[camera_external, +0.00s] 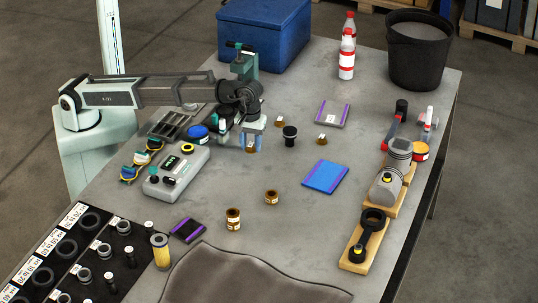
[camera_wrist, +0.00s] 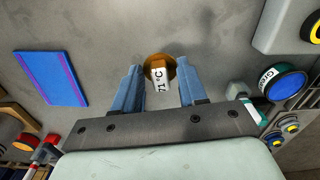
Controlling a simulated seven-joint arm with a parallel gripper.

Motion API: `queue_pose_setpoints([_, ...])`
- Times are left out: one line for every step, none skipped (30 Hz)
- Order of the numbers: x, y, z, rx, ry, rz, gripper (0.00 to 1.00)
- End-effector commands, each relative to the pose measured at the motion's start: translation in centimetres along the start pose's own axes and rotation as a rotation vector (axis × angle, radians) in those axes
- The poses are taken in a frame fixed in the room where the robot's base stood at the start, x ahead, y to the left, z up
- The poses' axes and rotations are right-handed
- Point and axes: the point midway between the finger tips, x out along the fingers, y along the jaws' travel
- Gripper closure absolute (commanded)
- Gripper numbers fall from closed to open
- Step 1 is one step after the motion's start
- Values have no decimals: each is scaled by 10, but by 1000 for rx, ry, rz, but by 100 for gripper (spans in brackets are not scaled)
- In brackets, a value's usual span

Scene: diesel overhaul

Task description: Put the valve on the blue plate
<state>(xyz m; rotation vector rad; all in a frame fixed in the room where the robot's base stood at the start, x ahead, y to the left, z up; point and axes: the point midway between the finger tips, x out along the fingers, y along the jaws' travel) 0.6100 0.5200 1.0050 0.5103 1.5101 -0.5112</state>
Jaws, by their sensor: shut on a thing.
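The valve (camera_wrist: 158,75) is a small brass-brown piece with a white label reading 71 °C. It sits between the blue fingers of my gripper (camera_wrist: 158,70), which is shut on it. In the external view the valve (camera_external: 250,149) shows below my gripper (camera_external: 250,136), at or close to the table; I cannot tell whether it touches. The blue plate (camera_external: 325,177) lies flat, with purple edge strips, to the right and nearer the camera. The plate also shows at the left in the wrist view (camera_wrist: 51,79), and its top is empty.
Similar brass pieces stand at the back (camera_external: 279,121), near the blue plate (camera_external: 321,139) and in front (camera_external: 233,219). A black-capped part (camera_external: 290,136) stands between my gripper and the plate. A grey plate (camera_external: 332,114) lies behind; a piston on a wooden stand (camera_external: 388,187) is right.

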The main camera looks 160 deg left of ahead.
Motion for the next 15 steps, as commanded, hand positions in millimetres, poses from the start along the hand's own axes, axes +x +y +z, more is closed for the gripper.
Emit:
queue_pose_setpoints([-3,30,-9,-18,0,-1,90])
queue_pose_setpoints([-4,42,-14,-26,0,-1,90])
queue_pose_setpoints([-4,58,-20,-36,0,0,90])
queue_pose_setpoints([-5,71,-25,-43,0,0,90])
queue_pose_setpoints([-5,84,-29,-48,0,0,90])
queue_pose_setpoints([-6,100,-35,-54,0,0,90])
queue_pose_setpoints([-6,112,-37,-54,0,0,90])
queue_pose_setpoints([-6,124,-40,-56,0,0,90])
queue_pose_setpoints([-7,138,-43,-53,0,0,90])
queue_pose_setpoints([-8,150,-45,-52,0,0,90])
queue_pose_setpoints([-9,161,-46,-49,0,0,90])
queue_pose_setpoints([-10,174,-47,-43,0,0,90])
queue_pose_setpoints([-11,184,-47,-38,0,0,90])
queue_pose_setpoints([-12,193,-45,-29,0,0,90])
queue_pose_setpoints([-13,205,-44,-20,0,0,90])
